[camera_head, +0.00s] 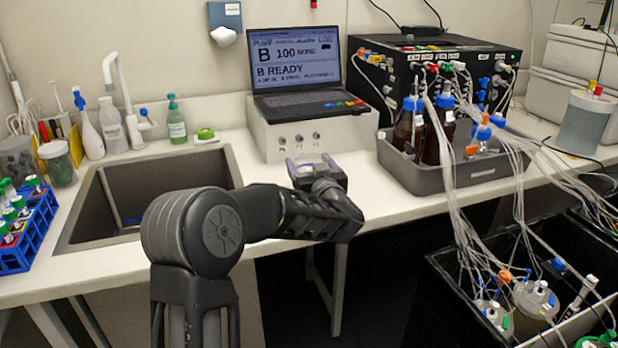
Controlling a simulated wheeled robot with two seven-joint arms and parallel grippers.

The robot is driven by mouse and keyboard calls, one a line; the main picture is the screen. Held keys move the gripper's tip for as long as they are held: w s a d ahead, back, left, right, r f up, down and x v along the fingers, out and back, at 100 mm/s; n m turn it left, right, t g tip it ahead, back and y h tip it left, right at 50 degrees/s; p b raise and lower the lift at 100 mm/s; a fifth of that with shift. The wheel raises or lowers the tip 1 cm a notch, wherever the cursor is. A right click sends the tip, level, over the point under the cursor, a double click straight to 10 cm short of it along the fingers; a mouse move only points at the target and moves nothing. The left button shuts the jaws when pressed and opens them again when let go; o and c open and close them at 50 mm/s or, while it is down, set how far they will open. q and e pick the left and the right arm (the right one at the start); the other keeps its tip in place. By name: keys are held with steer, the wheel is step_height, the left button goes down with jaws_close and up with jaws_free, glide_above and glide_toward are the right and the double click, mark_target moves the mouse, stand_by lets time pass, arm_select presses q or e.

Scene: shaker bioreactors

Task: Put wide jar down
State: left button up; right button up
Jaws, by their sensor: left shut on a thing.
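My left arm reaches in over the front of the white bench. My left gripper (312,164) is shut on a wide jar (313,159), which shows only as a small pale, clear shape between the fingers. The gripper's body hides most of the jar. They are over the bench top (358,198), in front of the laptop stand. I cannot tell whether the jar touches the surface. My right gripper is not in view.
A sink (160,178) lies to the left, with a blue tube rack (27,232) beyond it. A laptop (295,75) sits on a white box (300,136) behind. A grey tray (425,178) with brown bottles stands to the right. Bare bench lies between gripper and tray.

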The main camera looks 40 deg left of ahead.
arm_select(q)
steer(key=shift+f, duration=1.9)
steer(key=shift+f, duration=0.15)
steer(key=o, duration=1.7)
steer(key=shift+c, duration=0.2)
steer(key=shift+r, duration=0.25)
steer(key=b+v, duration=0.1)
steer(key=v, duration=1.1)
steer(key=shift+d, duration=0.1)
